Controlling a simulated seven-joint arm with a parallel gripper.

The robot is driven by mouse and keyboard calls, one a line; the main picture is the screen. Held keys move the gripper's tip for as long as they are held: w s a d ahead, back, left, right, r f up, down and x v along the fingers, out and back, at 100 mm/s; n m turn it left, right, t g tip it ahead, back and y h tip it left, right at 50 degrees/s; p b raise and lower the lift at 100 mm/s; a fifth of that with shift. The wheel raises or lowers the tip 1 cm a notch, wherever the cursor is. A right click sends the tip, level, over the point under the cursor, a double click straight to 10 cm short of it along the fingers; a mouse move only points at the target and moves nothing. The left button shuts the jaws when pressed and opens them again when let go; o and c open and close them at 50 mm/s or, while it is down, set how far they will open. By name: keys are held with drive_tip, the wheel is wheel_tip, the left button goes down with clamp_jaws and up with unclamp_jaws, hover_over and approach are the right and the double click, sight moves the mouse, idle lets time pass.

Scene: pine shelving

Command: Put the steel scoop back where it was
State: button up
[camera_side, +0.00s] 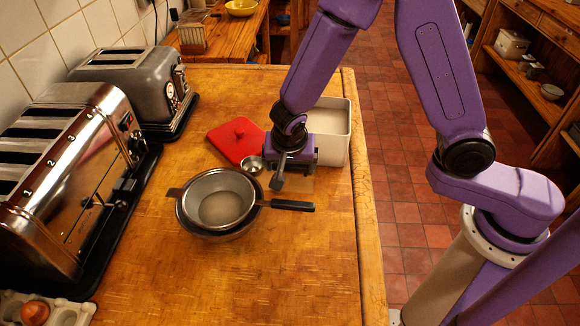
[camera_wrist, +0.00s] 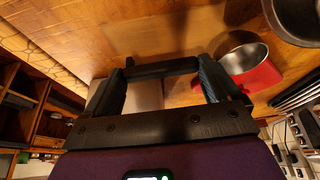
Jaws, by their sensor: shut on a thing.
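The steel scoop (camera_side: 252,165) shows its small round bowl just left of my gripper (camera_side: 279,174) in the side view. In the wrist view the scoop's bowl (camera_wrist: 245,58) is right of my gripper (camera_wrist: 163,70). My gripper is shut on the scoop, with a dark bar, likely its handle, across the fingertips. It is low over the wooden worktop, in front of the open white bin (camera_side: 333,150). How far the scoop is above the wood, I cannot tell. The bin's red lid (camera_side: 236,139) lies left of it.
A sieve (camera_side: 222,203) rests in a bowl just in front, its black handle pointing right. Two toasters (camera_side: 75,180) (camera_side: 140,82) stand along the left, with an egg carton (camera_side: 62,312) in the near left corner. The front worktop (camera_side: 290,270) is clear.

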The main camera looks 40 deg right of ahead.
drive_tip(key=shift+f, duration=0.75)
drive_tip(key=shift+f, duration=0.15)
drive_tip(key=o, duration=0.7)
drive_tip(key=shift+c, duration=0.2)
drive_tip(key=v, duration=1.2)
drive_tip(key=s+d+r+n+g+y, duration=0.1)
drive_tip(key=s+d+n, duration=0.6)
drive_tip(key=s+n, duration=0.3)
drive_tip(key=s+d+r+n+g+y, duration=0.2)
drive_tip(key=s+d+n, duration=0.5)
drive_tip(key=s+n, duration=0.4)
drive_tip(key=shift+d+r+n, duration=0.3)
drive_tip(key=shift+d, duration=0.1)
drive_tip(key=shift+w, duration=0.1)
